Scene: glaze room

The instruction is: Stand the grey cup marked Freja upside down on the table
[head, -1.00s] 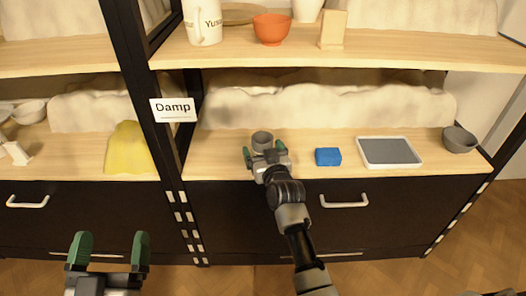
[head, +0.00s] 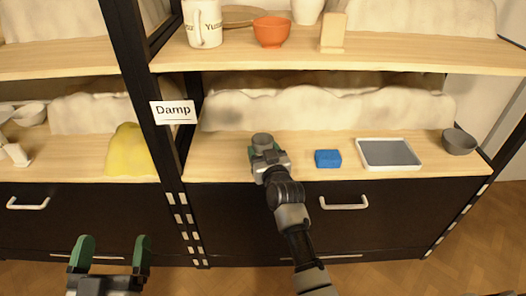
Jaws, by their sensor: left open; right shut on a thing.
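A small grey cup (head: 262,141) stands on the wooden shelf board under the upper shelf, right of the Damp sign. Its round top faces up and looks like an open mouth. No name can be read on it from here. My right gripper (head: 265,153) reaches in from the front and is shut on the cup, hiding its lower front. I cannot tell whether the cup's base touches the board. My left gripper (head: 110,250) is open and empty, low at the left in front of the dark drawers.
Right of the cup are a blue block (head: 328,158), a white tray with a grey inside (head: 360,163) and a grey bowl (head: 459,142). A black post with the Damp sign (head: 173,111) stands left. The upper shelf (head: 380,53) overhangs behind.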

